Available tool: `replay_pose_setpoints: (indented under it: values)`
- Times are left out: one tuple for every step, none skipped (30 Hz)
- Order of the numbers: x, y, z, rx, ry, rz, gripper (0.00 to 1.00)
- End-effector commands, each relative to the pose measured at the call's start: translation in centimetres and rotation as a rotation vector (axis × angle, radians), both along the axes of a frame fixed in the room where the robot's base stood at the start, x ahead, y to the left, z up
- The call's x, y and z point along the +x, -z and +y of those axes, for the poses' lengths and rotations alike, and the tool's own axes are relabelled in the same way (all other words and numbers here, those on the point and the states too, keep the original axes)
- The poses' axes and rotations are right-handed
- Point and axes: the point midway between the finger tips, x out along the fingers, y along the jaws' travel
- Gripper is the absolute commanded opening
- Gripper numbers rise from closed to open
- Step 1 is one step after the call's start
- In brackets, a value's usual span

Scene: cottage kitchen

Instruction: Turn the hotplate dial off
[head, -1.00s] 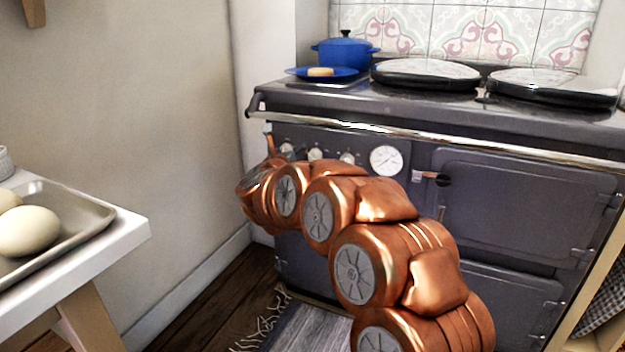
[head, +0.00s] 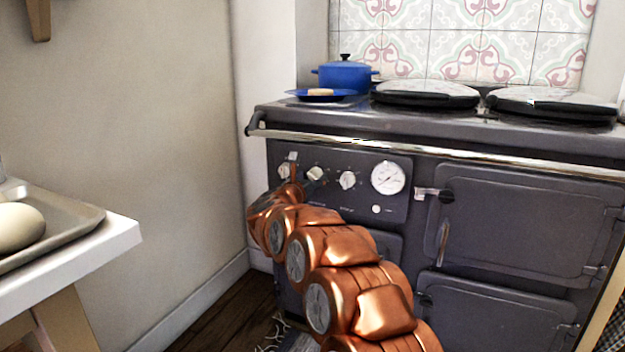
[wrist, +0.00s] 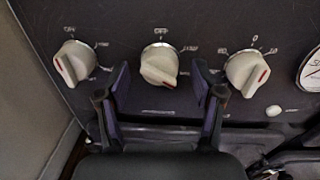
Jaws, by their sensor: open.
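Three white dials sit in a row on the dark stove panel. In the wrist view the middle dial (wrist: 158,62) lies between the two dark fingers of my open gripper (wrist: 161,77). Its red mark points down and to the right, away from the label above it, which looks like OFF. I cannot tell whether the fingers touch it. The left dial (wrist: 76,62) also has an OFF label above; its red mark points left. The right dial (wrist: 246,73) has a 0 above it. In the head view the dials show above my arm, the middle one here (head: 316,174). Which is the hotplate dial is unclear.
A round gauge (head: 387,177) is right of the dials. A steel rail (head: 430,150) runs across the stove front above them. A blue pot (head: 344,75) and blue plate (head: 320,96) stand on top. A white table (head: 100,250) with a tray is at left.

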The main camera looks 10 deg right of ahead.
Motion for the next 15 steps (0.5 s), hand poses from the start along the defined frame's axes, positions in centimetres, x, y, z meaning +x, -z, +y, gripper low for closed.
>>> replay_pose_setpoints:
  values:
    - [0.32,0.07,-0.26,0.000,0.002,-0.001,0.67]
    - [0.47,0.04,-0.35,0.000,0.002,-0.001,0.67]
    - [0.65,0.01,-0.47,0.001,0.001,-0.003,0.67]
    - [0.75,-0.02,-0.53,0.001,0.001,-0.003,0.67]
    - [0.85,-0.02,-0.58,0.001,0.000,-0.002,0.67]
    - [0.94,-0.04,-0.63,0.001,0.000,-0.002,0.67]
    - [0.99,-0.05,-0.67,0.000,0.000,-0.001,0.67]
    - [1.03,-0.04,-0.68,0.000,-0.001,-0.001,0.67]
    - [1.05,-0.05,-0.69,0.000,-0.001,-0.001,0.67]
    - [1.07,-0.06,-0.69,0.000,-0.001,-0.001,0.67]
    - [1.07,-0.07,-0.70,0.000,-0.001,-0.001,0.67]
    - [1.07,-0.07,-0.70,0.000,-0.001,-0.001,0.67]
    - [1.07,-0.07,-0.69,0.000,-0.001,-0.001,0.67]
    - [1.07,-0.07,-0.69,0.000,-0.001,-0.001,0.67]
    - [1.06,-0.07,-0.69,0.000,-0.001,-0.001,0.67]
